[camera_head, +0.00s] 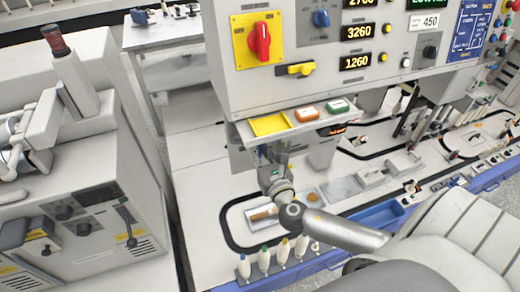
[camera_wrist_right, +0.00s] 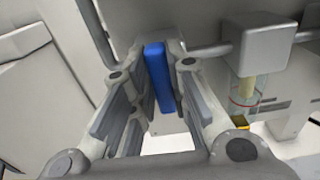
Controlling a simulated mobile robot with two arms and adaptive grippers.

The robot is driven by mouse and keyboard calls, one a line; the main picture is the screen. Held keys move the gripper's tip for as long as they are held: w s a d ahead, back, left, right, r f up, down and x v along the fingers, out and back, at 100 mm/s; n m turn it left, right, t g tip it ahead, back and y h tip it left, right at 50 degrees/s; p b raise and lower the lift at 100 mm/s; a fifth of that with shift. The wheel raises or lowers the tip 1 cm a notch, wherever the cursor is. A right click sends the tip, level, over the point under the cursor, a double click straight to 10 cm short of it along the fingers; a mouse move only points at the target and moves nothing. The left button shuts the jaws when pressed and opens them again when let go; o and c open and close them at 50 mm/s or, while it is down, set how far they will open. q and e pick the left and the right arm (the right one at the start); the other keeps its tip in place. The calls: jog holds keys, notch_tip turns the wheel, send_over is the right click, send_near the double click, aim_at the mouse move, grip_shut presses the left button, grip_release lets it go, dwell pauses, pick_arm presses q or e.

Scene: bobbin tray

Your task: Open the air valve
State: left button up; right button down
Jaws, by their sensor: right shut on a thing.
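The air valve's blue handle (camera_wrist_right: 158,76) stands upright between the fingers of my right gripper (camera_wrist_right: 158,95) in the right wrist view. The gripper is shut on this handle. A grey pipe runs from the valve to the right, to a pale block (camera_wrist_right: 258,42) with a clear bowl (camera_wrist_right: 243,95) below it. In the head view my right gripper (camera_head: 273,158) is under the front shelf of the control panel, and the valve is hidden there. My left gripper is in neither view.
The control panel (camera_head: 330,90) with a red rotary switch (camera_head: 262,41) is just above my right gripper. The shelf below it holds a yellow tray (camera_head: 269,124). Several white bottles (camera_head: 264,258) stand at the front of the bench. A grey machine (camera_head: 90,215) stands at the left.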

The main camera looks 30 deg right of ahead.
jog(key=shift+m, duration=0.3)
jog(key=m+b, duration=0.2)
jog(key=m, duration=0.1)
jog(key=shift+d+f+m, duration=0.15)
jog(key=shift+d+m, duration=0.05)
jog(key=shift+m, duration=0.1)
jog(key=shift+s+d+f+m+b, duration=0.1)
jog(key=shift+m+b, duration=0.55)
jog(key=shift+m, duration=1.6)
jog(key=shift+w+d+f+m+b, duration=0.15)
jog(key=shift+m+b, duration=0.55)
jog(key=shift+m, duration=1.6)
jog(key=shift+s+d+f+m+b, duration=0.15)
jog(key=shift+m+b, duration=0.5)
jog(key=shift+m, duration=1.6)
jog(key=c, duration=1.4)
grip_release()
